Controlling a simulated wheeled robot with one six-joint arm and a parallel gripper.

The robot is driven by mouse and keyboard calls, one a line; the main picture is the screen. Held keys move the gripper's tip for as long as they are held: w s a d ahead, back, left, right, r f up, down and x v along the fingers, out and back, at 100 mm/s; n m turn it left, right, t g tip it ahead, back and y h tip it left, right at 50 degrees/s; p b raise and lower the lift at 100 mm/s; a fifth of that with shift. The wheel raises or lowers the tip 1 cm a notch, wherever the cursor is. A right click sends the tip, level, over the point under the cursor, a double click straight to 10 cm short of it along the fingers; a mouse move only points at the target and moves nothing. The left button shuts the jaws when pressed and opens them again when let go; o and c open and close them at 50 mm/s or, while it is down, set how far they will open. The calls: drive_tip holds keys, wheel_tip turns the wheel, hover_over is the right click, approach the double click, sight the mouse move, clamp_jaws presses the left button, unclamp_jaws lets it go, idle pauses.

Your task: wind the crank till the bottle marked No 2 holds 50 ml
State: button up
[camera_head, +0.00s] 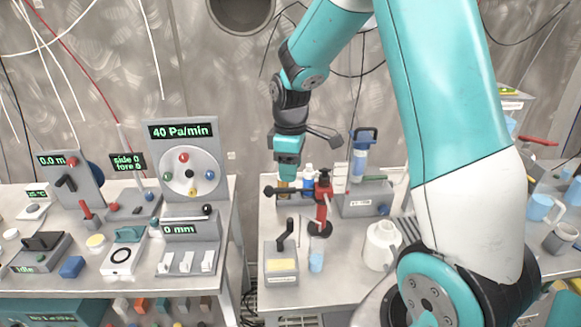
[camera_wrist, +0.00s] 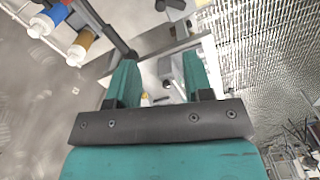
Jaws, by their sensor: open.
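My gripper (camera_head: 286,178) points down above the middle bench, and its jaws stand open with nothing between them in the wrist view (camera_wrist: 153,85). Just below and right of it in the head view is a red stand (camera_head: 322,205) with a black bar (camera_head: 295,190) ending in a round knob at the left; it may be the crank, but I cannot be sure. No bottle mark or level is readable.
A blue-topped cylinder (camera_head: 361,155) stands behind. An instrument bench (camera_head: 222,290) lies left across a gap.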

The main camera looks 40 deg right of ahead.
sight(289, 219)
drive_tip(key=shift+r, duration=0.3)
drive_tip(key=shift+f, duration=0.1)
drive_tip(key=w+a+f+n+g+h+b, duration=0.2)
drive_tip(key=w+a+n+h, duration=0.15)
drive_tip(key=a, duration=0.25)
drive_tip(key=shift+h, duration=0.25)
drive_tip(key=x, duration=0.5)
drive_tip(key=p+x, duration=0.1)
drive_tip(key=x, duration=0.5)
drive_tip(key=p+x, duration=0.1)
drive_tip(key=x, duration=0.5)
drive_tip(key=shift+s+r, duration=0.1)
drive_tip(key=shift+s, duration=0.25)
clamp_jaws()
